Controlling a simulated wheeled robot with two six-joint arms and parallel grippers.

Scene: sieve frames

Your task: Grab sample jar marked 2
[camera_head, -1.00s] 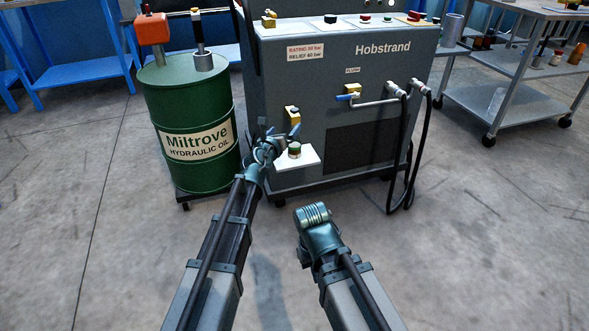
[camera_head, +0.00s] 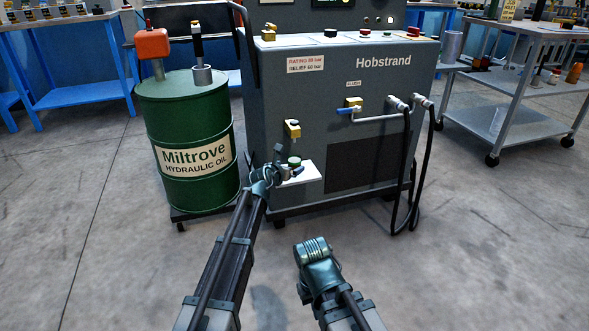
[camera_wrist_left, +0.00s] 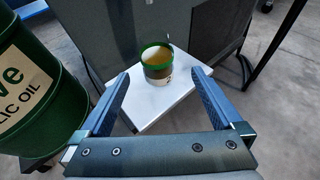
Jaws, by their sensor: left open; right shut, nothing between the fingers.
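A small sample jar (camera_head: 294,161) with a green lid rim stands upright on a white shelf (camera_head: 308,176) at the front of the grey machine. In the left wrist view the jar (camera_wrist_left: 157,62) holds amber contents and has a pale label, its mark turned partly to the side and hard to read. My left gripper (camera_head: 287,160) is open at the shelf. In its wrist view, the fingers (camera_wrist_left: 160,79) spread either side of the jar's line, with the jar ahead of the tips and not held. My right gripper (camera_head: 311,246) is shut and empty, lower and in front of the machine.
A green oil drum (camera_head: 187,145) stands close to the left of the shelf. The Hobstrand machine (camera_head: 370,90) is behind it, with a brass valve (camera_head: 292,129) above the jar and black hoses (camera_head: 414,170) at right. A grey cart (camera_head: 510,110) stands far right. Floor in front is clear.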

